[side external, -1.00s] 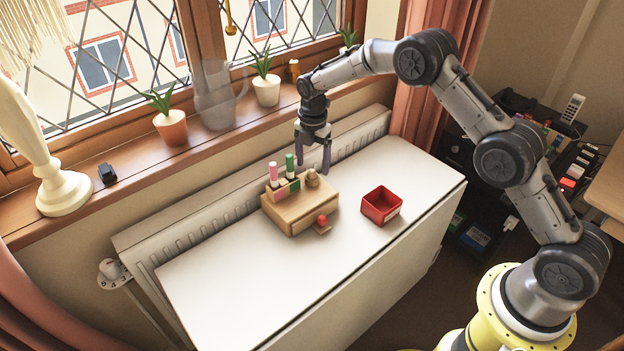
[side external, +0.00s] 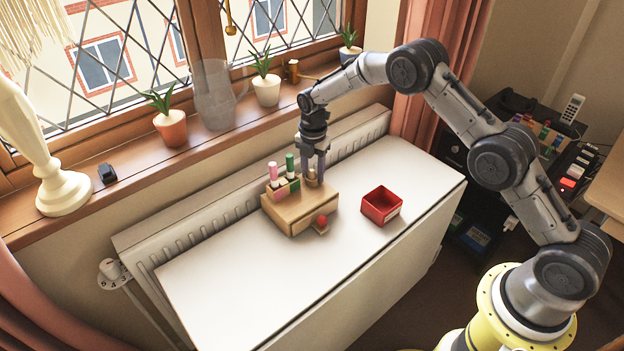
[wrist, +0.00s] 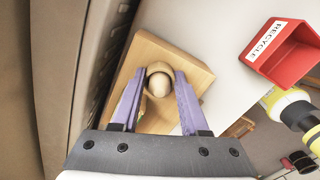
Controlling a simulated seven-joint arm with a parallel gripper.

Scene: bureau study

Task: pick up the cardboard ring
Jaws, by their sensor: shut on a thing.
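The wooden block (side external: 300,212) stands on the white table top. In the wrist view its bare top (wrist: 197,72) shows around a rounded wooden knob (wrist: 160,84). A brown band at the knob, which looks like the cardboard ring (wrist: 160,68), sits around it between my purple fingers. My gripper (side external: 313,182) is low over the right end of the block. In the wrist view my gripper (wrist: 162,76) is shut on the ring, one finger on each side. In the side view the fingers mostly hide the ring.
A red recycle bin (side external: 368,211) stands to the right. The front left of the table is clear.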

